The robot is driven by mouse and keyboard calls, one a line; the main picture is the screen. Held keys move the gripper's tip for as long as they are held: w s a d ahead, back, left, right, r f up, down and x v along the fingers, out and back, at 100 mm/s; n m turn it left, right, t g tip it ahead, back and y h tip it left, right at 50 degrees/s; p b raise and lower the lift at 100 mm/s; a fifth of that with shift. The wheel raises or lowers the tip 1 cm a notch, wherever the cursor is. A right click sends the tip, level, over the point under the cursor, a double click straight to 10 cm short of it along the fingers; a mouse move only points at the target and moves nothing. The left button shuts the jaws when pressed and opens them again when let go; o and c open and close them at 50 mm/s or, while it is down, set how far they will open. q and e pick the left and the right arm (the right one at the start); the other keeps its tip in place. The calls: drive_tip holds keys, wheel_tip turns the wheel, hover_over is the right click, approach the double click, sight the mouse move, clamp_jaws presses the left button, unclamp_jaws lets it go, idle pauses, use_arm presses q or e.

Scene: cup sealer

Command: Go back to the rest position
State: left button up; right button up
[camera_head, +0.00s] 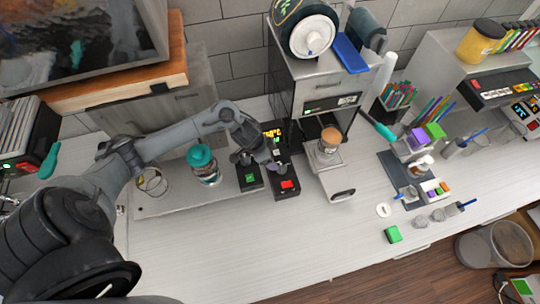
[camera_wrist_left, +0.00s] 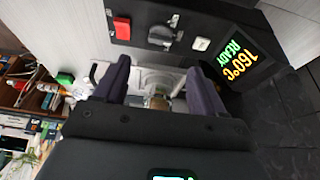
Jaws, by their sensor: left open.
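The cup sealer (camera_head: 318,72) stands at the back middle, with a film roll on top. A cup with a brown top (camera_head: 329,143) stands on its pulled-out tray (camera_head: 338,184). My left gripper (camera_head: 258,166) is open and appears empty, over the dark control boxes left of the tray. The wrist view shows its two dark fingers apart (camera_wrist_left: 160,88), with a whitish, partly hidden object beyond them. A control panel there has a red button (camera_wrist_left: 122,28), a dark knob (camera_wrist_left: 162,35) and a display (camera_wrist_left: 238,62) reading 160°C READY. My right gripper is not in view.
A teal-lidded jar (camera_head: 203,166) and a glass (camera_head: 152,183) stand beneath and beside my left arm. A box with a green button (camera_head: 250,178) and one with a red button (camera_head: 286,186) lie near the gripper. The front counter (camera_head: 220,250) is clear.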

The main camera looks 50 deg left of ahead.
use_arm(q)
drive_tip(key=s+d+f+g+h, duration=0.2)
drive_tip(key=s+d+f, duration=0.5)
drive_tip(key=s+d, duration=0.15)
drive_tip(key=s+d+n+t+h, duration=0.1)
drive_tip(key=s+d+n, duration=0.1)
drive_tip(key=s+d, duration=0.6)
drive_tip(key=w+d+r+n+t+y, duration=0.1)
drive_tip(key=d+r+n+t+y, duration=0.1)
drive_tip(key=d+r, duration=0.3)
drive_tip(key=s+a+r+g+y, duration=0.1)
drive_tip(key=s+a+r+y, duration=0.2)
drive_tip(key=a+r, duration=0.5)
drive_tip(key=shift+s+a+r, duration=0.15)
drive_tip(key=shift+a+r, duration=0.1)
drive_tip(key=shift+a, duration=0.4)
